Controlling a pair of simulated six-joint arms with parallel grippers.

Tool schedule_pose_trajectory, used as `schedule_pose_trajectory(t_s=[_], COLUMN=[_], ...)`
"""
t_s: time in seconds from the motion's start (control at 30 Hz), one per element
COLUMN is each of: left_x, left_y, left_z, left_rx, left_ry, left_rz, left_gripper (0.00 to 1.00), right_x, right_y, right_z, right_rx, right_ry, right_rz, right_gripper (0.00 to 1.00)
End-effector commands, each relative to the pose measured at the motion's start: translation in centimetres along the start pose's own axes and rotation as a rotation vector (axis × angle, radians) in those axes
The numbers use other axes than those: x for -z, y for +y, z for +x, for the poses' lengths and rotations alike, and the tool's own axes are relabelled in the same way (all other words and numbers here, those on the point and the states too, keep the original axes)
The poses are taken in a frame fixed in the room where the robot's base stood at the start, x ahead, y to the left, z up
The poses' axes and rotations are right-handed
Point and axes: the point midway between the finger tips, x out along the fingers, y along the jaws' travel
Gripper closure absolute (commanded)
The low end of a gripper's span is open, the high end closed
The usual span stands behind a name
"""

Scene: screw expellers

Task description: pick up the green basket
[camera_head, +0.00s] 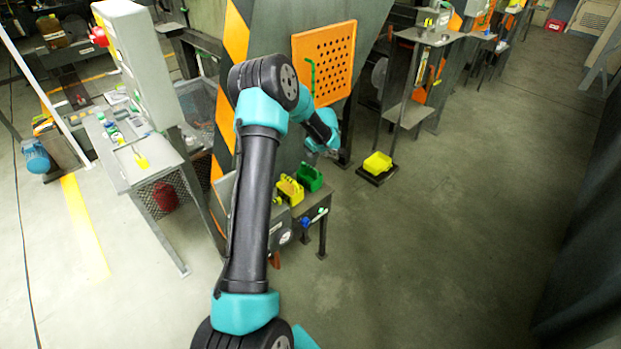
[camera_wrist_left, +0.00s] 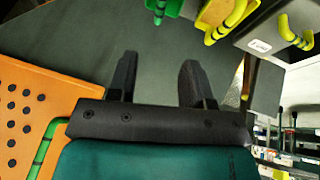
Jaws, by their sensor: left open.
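The green basket (camera_head: 309,177) sits on a small metal table below the orange perforated panel, next to a yellow basket (camera_head: 290,190). My left gripper (camera_head: 328,153) is above and slightly right of the green basket, apart from it; its fingers are small in the head view. In the left wrist view my left gripper (camera_wrist_left: 156,80) is open with nothing between its fingers. A green piece (camera_wrist_left: 166,9), probably part of the green basket, shows at the top edge, beside a yellow basket part (camera_wrist_left: 218,18). My right gripper is not in view.
The orange perforated panel (camera_head: 325,62) with a green handle is close to my left wrist; it also shows in the left wrist view (camera_wrist_left: 22,115). A yellow bin (camera_head: 378,162) stands on a dark base on the floor. The floor to the right is clear.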

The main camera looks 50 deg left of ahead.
Motion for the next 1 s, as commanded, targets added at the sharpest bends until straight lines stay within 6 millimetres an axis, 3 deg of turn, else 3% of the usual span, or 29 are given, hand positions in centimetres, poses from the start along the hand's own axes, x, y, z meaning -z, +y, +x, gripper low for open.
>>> schedule_pose_trajectory(t_s=[0.6, 0.77, 1.0], left_x=[-0.1, -0.1, 0.0], left_y=[-0.1, 0.0, 0.0], left_z=[10.0, 11.5, 11.6], left_rx=[0.002, 0.001, 0.000], left_ry=[-0.001, -0.001, -0.001], left_rz=[0.000, 0.000, 0.000], left_gripper=[0.54, 0.54, 0.54], right_x=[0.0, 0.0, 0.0], right_y=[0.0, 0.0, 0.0], right_z=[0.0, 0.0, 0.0], right_rx=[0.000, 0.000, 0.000], right_ry=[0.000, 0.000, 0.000], right_rz=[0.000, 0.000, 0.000], right_gripper=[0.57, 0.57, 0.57])
